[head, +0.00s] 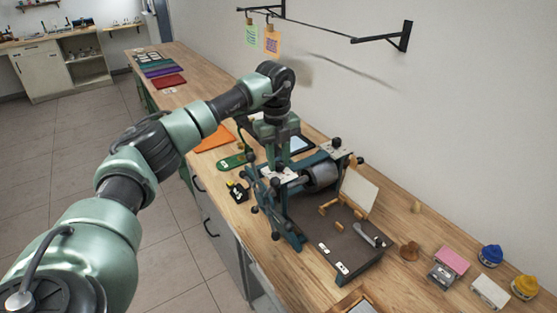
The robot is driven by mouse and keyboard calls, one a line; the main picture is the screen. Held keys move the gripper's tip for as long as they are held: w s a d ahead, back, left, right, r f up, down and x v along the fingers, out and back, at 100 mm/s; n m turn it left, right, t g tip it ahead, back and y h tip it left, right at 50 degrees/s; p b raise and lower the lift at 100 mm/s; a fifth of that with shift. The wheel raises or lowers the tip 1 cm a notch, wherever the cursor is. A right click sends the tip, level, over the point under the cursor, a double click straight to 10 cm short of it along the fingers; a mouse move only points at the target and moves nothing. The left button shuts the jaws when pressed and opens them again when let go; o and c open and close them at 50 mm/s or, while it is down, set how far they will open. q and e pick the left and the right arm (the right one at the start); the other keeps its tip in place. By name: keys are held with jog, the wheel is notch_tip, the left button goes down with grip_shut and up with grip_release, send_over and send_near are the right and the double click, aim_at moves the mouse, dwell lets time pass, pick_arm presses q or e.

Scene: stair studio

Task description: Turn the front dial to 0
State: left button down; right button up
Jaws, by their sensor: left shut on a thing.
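A teal-framed press (288,233) with a grey roller (320,174) stands on the wooden bench. My left arm reaches in from the left, and its gripper (278,164) points down at the near end of the press. It is shut on the front dial, which it mostly hides. A white scale plate (289,176) shows beside the jaws, but its marks are too small to read. The back dial (336,142) sits on a similar white plate at the far end of the roller. My right gripper is not in view.
The press bed (335,240) holds small white blocks and a grey tool. Blue (490,254) and yellow (525,286) jars and a pink block (452,258) stand at right.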

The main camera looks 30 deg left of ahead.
aim_at(278, 163)
pick_arm(q)
jog(key=shift+w+r, duration=0.1)
jog(key=shift+r, duration=0.1)
jog(key=c, duration=1.4)
grip_release()
jog(key=shift+o, duration=1.4)
jog(key=shift+f, duration=0.1)
notch_tip(278, 163, up, 6)
jog(key=shift+a+r+b, duration=0.1)
jog(key=shift+r+b, duration=0.15)
jog(key=shift+b, duration=1)
jog(key=shift+s+r, duration=0.2)
jog(key=shift+r, duration=0.45)
